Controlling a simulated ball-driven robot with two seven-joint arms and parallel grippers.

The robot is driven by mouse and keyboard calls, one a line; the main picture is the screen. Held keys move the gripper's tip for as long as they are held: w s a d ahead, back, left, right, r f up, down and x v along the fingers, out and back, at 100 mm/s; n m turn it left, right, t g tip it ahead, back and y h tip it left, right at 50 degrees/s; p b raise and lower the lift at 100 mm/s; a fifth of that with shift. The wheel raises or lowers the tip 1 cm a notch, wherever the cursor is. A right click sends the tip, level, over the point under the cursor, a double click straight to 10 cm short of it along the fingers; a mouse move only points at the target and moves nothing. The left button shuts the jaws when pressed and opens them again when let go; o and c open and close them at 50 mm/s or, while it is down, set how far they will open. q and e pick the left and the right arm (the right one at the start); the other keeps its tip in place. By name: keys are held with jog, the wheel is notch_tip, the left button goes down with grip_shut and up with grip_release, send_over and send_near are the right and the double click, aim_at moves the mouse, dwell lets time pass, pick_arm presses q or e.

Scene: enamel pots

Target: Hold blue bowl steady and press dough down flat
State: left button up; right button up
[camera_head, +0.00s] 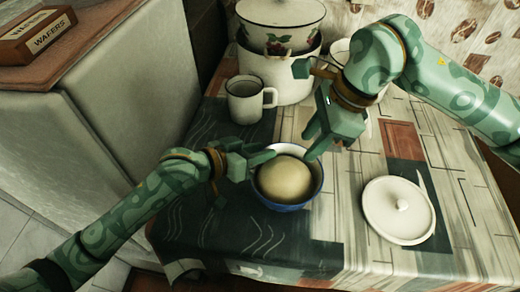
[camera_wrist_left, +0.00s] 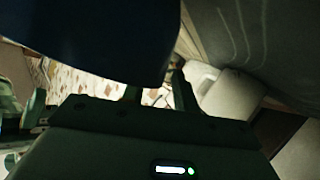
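The blue bowl (camera_head: 282,208) stands upright on the table, with a round, pale, domed lump of dough (camera_head: 287,180) in it. My left gripper (camera_head: 244,177) is at the bowl's left side, one finger reaching to the rim. In the left wrist view a large dark blue curved surface, seemingly the bowl (camera_wrist_left: 95,40), covers part of the fingers (camera_wrist_left: 158,95), so its grip is unclear. My right gripper (camera_head: 307,148) points down by the bowl's upper right rim. Its fingers look apart, with nothing visible between them, and not on the dough.
A white mug (camera_head: 245,100) stands behind the bowl. A large white pot (camera_head: 275,75) with a decorated pot (camera_head: 280,22) on top is at the back. A white lid (camera_head: 397,210) lies at right. The patterned cloth is clear in front of the bowl.

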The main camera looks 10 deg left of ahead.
pick_arm(q)
jog(key=shift+w+d, duration=0.15)
jog(key=shift+d, duration=0.05)
grip_shut()
jog(key=shift+a+f, duration=0.1)
jog(key=shift+f, duration=0.05)
dwell(1.2)
